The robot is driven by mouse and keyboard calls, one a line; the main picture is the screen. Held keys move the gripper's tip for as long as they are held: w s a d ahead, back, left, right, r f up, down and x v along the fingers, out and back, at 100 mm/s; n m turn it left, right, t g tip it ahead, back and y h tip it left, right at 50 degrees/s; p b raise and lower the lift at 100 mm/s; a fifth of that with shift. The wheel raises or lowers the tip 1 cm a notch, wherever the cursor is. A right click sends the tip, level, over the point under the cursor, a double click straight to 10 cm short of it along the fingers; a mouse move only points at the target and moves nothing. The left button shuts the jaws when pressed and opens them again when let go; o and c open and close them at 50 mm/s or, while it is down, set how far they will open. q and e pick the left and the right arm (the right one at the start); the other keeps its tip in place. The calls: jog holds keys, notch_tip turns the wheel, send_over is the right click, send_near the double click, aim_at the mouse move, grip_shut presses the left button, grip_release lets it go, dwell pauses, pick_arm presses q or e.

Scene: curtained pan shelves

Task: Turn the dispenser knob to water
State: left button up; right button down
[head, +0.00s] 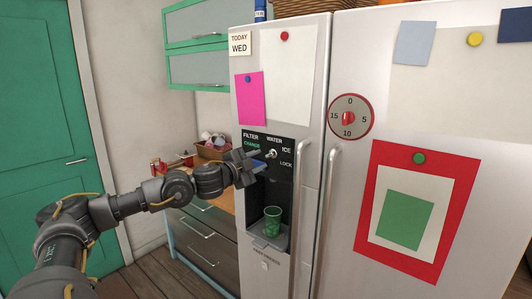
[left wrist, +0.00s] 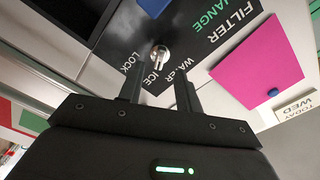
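The dispenser knob (head: 271,154) is a small metallic knob on the black dispenser panel (head: 282,177) of the white fridge. The labels WATER, ICE and LOCK sit around it. It also shows in the left wrist view (left wrist: 160,55), where its lever seems to point toward ICE, though this is hard to tell. My left gripper (head: 256,160) is just left of the knob in the head view. In the left wrist view, its two fingers (left wrist: 160,78) are apart, with the knob beyond the gap between their tips; contact is not visible. My right gripper is not in view.
A green cup (head: 272,221) stands on the dispenser tray (head: 268,239) below. The fridge door handles (head: 327,210) rise right of the panel. A pink note (head: 250,98) hangs above left. A counter with drawers (head: 200,238) stands behind my left arm.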

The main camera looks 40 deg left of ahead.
aim_at(268, 156)
pick_arm(q)
jog(key=shift+w+p, duration=0.65)
jog(key=shift+w, duration=1.6)
grip_shut()
